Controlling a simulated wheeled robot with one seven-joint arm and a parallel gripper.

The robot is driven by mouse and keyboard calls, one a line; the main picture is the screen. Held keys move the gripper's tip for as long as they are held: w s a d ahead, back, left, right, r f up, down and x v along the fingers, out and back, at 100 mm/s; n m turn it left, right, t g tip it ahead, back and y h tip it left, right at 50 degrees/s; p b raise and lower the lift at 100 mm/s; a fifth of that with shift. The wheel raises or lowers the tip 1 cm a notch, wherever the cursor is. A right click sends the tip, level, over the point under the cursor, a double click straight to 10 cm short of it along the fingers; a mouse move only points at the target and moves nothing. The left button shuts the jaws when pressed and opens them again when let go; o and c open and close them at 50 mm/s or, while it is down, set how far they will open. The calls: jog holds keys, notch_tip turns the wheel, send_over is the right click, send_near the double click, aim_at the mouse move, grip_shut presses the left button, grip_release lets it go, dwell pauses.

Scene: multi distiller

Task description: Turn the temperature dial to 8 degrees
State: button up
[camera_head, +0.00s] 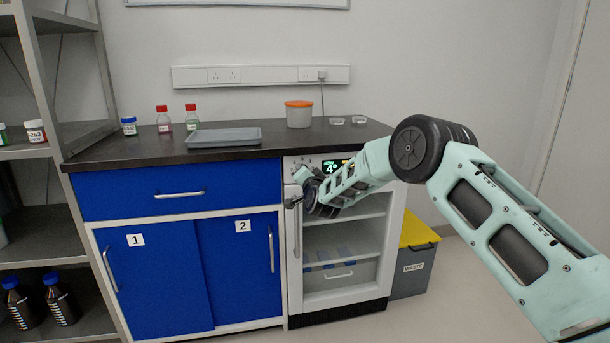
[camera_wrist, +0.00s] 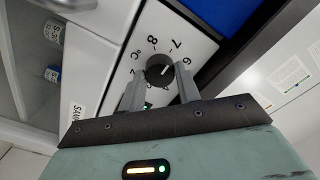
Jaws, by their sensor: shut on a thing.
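The temperature dial (camera_wrist: 159,68) is a round black knob on a white panel, with 8, 7 and 6 and a °C mark printed around it in the wrist view. A small pale mark on the knob appears to point towards the 7, but it is tiny. My gripper (camera_wrist: 160,80) is shut on the dial, with one grey finger on each side of it. In the head view my gripper (camera_head: 303,177) is at the upper left of the white fridge front (camera_head: 384,285) and hides most of the dial. A display (camera_head: 330,167) beside it shows a green 4°.
Blue cabinets (camera_head: 190,262) stand left of the fridge. The dark counter (camera_head: 170,155) above holds a grey tray (camera_head: 224,138), an orange-lidded tub (camera_head: 299,116) and small bottles. A yellow-lidded waste bin (camera_head: 415,262) stands right of the fridge.

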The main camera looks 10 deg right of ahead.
jog(key=shift+f+n, duration=0.1)
jog(key=shift+n, duration=4.5)
jog(key=o, duration=1)
jog(key=shift+s, duration=0.1)
jog(key=s+p, duration=0.1)
jog(key=s, duration=1.6)
jog(key=shift+s+p, duration=0.15)
jog(key=shift+p, duration=0.15)
